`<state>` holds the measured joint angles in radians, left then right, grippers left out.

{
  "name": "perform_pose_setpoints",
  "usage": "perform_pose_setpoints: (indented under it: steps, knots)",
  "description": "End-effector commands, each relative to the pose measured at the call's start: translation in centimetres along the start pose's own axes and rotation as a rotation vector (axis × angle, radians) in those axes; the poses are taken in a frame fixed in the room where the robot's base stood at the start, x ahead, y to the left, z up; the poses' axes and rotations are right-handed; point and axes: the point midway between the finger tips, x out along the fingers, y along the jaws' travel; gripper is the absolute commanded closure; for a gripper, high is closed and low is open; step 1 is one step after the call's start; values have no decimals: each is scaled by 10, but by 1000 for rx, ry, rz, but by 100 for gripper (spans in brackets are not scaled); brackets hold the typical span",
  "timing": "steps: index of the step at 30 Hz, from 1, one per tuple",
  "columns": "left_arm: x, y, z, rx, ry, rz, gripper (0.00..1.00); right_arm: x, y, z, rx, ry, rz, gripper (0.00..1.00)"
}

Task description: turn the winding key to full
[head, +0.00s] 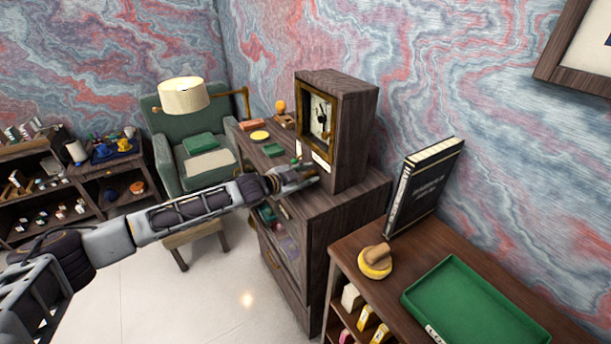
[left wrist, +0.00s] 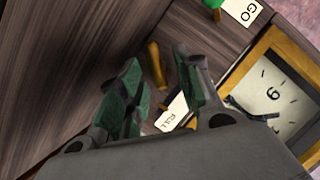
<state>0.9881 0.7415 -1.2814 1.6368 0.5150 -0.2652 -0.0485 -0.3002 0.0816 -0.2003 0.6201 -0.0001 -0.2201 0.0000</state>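The wooden clock (head: 355,120) stands on a dark wooden cabinet, its brass-framed dial (head: 320,112) facing left; part of the dial (left wrist: 280,95) shows in the left wrist view. The winding key (left wrist: 156,66), a slim brass-coloured piece, shows beyond and between my left fingers. A label reading FULL (left wrist: 172,112) is close to it, partly covered by a finger. My left gripper (head: 304,179) is at the clock's lower front. Its green-padded fingers (left wrist: 158,62) are open, with gaps visible on both sides of the key. My right gripper is not in view.
A GO label (left wrist: 243,11) and a green piece (left wrist: 213,4) are near the wrist view's top edge. A dark book (head: 425,185), yellow-based stamp (head: 375,262) and green tray (head: 470,305) are on the right-hand desk. A green armchair (head: 170,135) is behind my left arm.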

Motion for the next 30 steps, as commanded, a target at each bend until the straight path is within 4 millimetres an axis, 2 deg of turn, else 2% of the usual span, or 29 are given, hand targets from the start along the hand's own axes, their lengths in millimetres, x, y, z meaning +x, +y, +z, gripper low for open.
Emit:
perform_pose_setpoints:
  steps: [2, 9, 20, 30]
  knots:
    - [0, 0, 0, 0, 0, 0, 69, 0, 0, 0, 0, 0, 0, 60]
    - [0, 0, 0, 0, 0, 0, 100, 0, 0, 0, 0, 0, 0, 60]
    - [0, 0, 0, 11, 0, -5, 100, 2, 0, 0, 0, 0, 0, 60]
    - [0, 4, 2, 101, 0, -41, 100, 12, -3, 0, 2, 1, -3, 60]
